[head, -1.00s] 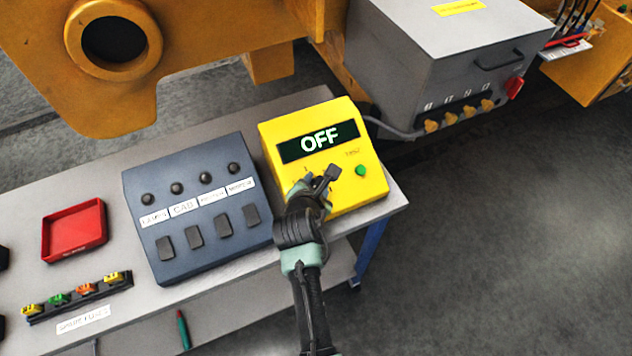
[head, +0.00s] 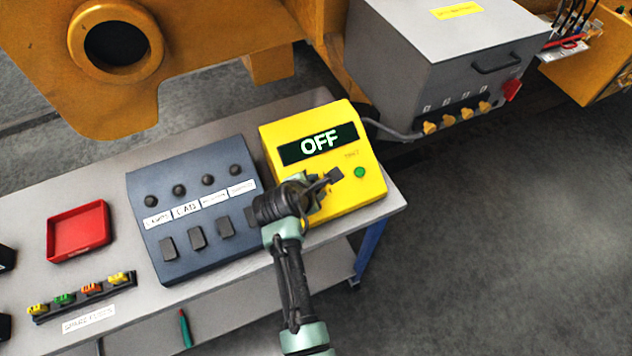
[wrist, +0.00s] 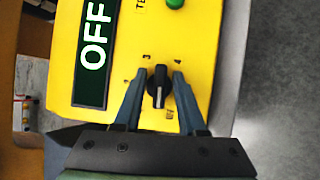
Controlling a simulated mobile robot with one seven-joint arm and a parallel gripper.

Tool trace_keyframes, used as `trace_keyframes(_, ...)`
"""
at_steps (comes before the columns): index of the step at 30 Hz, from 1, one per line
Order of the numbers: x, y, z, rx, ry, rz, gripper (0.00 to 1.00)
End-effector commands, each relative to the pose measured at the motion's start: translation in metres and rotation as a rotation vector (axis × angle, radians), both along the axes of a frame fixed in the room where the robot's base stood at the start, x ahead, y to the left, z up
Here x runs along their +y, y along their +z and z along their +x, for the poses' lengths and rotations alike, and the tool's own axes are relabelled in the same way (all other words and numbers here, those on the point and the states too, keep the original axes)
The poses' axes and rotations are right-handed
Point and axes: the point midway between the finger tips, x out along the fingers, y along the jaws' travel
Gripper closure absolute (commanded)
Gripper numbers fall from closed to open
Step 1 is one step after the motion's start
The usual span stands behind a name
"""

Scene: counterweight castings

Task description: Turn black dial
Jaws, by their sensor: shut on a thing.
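The yellow box (head: 350,196) stands on the bench with a dark display (head: 318,144) that reads OFF and a green button (head: 359,172). The black dial (wrist: 158,86) is on its face, ringed by small printed marks. In the wrist view its white pointer line runs toward the bottom of the picture. My gripper (wrist: 159,78) has one finger on each side of the dial and is shut on it. In the head view my gripper (head: 325,182) covers the dial.
A blue-grey panel (head: 190,180) with several knobs and switches stands left of the yellow box. A red tray (head: 78,230) and a row of coloured fuses (head: 80,297) lie further left. A grey cabinet (head: 440,60) is behind right. Open floor lies to the right.

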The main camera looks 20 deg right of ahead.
Motion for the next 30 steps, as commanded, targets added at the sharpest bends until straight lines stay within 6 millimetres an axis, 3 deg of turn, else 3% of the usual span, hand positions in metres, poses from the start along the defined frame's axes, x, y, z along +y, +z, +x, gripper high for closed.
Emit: trace_keyframes(30,0.0002,-0.0007,0.0,0.014,-0.845,0.47,1.0)
